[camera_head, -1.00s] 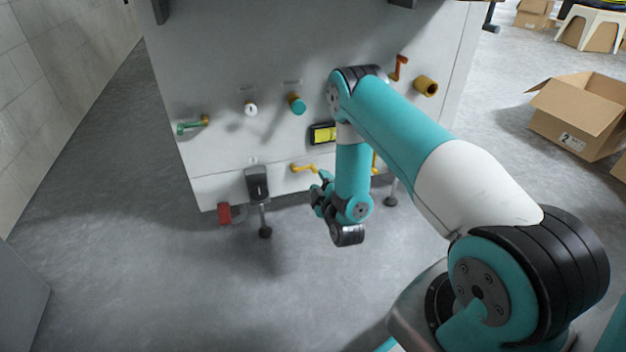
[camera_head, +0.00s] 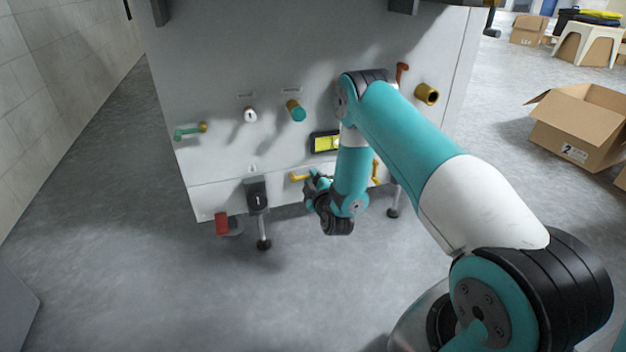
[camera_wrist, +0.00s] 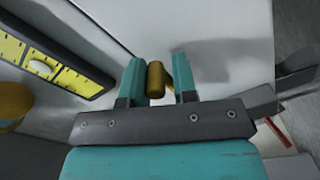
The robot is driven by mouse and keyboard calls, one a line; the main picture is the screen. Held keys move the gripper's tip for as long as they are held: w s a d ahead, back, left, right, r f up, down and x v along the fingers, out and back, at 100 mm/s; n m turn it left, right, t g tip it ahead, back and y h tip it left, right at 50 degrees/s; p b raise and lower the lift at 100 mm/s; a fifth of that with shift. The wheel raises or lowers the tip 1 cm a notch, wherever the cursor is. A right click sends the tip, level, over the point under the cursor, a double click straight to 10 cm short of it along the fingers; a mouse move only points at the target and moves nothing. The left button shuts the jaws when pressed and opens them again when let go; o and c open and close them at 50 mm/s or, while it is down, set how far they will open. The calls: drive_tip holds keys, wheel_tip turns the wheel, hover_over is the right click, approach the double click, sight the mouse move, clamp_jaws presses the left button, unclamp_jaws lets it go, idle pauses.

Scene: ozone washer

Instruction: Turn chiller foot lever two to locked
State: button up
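A yellow lever (camera_head: 298,178) sticks out low on the grey machine's front panel, beside my gripper (camera_head: 314,183). In the wrist view, a yellow-brown lever end (camera_wrist: 155,80) lies between the two teal fingers of my gripper (camera_wrist: 158,82). The fingers are apart, with a narrow gap showing on the right of the lever; contact on the left is unclear. A second yellow lever (camera_head: 376,171) is on the panel to the right, partly behind my arm. No label shows which lever is number two.
A yellow gauge (camera_head: 325,142) sits above the gripper and shows large in the wrist view (camera_wrist: 45,60). A black switch box (camera_head: 257,196) and a red pedal (camera_head: 222,224) are to the left. An open cardboard box (camera_head: 583,125) stands at right. Floor in front is clear.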

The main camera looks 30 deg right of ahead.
drive_tip(key=shift+w+d+r+m, duration=0.15)
drive_tip(key=shift+r+m, duration=0.1)
drive_tip(key=shift+m, duration=0.35)
drive_tip(key=shift+f+m+p, duration=0.25)
drive_tip(key=shift+m+p, duration=0.15)
drive_tip(key=shift+p, duration=0.05)
drive_tip(key=shift+f+m, duration=0.2)
drive_tip(key=shift+m, duration=0.2)
drive_tip(key=shift+a+f, duration=0.2)
drive_tip(key=shift+a, duration=0.05)
idle(1.1)
drive_tip(key=o, duration=0.7)
drive_tip(key=shift+o, duration=0.2)
drive_tip(key=shift+f, duration=0.1)
drive_tip(key=shift+p, duration=0.3)
